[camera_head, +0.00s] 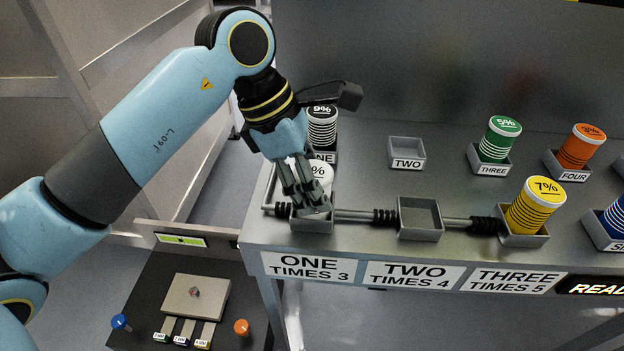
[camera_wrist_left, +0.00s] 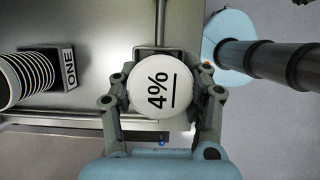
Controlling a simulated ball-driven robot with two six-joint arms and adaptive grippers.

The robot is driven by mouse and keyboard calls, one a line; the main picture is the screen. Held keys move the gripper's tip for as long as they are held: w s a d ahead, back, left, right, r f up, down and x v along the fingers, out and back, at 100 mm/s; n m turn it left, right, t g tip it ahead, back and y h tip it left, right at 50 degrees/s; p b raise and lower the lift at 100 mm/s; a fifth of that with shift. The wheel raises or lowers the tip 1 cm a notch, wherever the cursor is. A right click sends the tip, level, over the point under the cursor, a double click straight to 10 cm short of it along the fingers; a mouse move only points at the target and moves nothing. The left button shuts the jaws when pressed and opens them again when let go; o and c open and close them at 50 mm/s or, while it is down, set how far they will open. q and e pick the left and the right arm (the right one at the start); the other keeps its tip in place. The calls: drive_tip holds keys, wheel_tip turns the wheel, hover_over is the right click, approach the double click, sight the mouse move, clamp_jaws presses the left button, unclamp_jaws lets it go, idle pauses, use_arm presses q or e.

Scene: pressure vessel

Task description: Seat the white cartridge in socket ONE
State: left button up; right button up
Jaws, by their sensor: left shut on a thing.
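My left gripper (camera_head: 311,203) is shut on the white cartridge (camera_head: 321,173), with its fingers on both sides of it. In the left wrist view the cartridge's round white top (camera_wrist_left: 158,86) reads "4%" and sits between the fingers. The cartridge is about upright at front socket ONE (camera_head: 312,225), a grey square tray above the label "ONE TIMES 3". The fingers hide its lower part, so I cannot tell whether its base rests in the socket or is just above it. My right gripper is not in view.
A black-and-white "9%" cartridge (camera_head: 322,127) stands in the back holder ONE, close behind my gripper. Back holder TWO (camera_head: 406,153) and front socket TWO (camera_head: 420,219) are empty. A yellow "7%" cartridge (camera_head: 536,208) stands in front socket THREE. A rod (camera_head: 355,215) links the front sockets.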

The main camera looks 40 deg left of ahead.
use_arm(q)
drive_tip(key=o, duration=1.4)
drive_tip(key=shift+a+f, duration=0.1)
drive_tip(key=shift+r, duration=0.3)
drive_tip(key=v, duration=1.1)
drive_tip(key=shift+a+r, duration=0.15)
drive_tip(key=shift+r, duration=0.15)
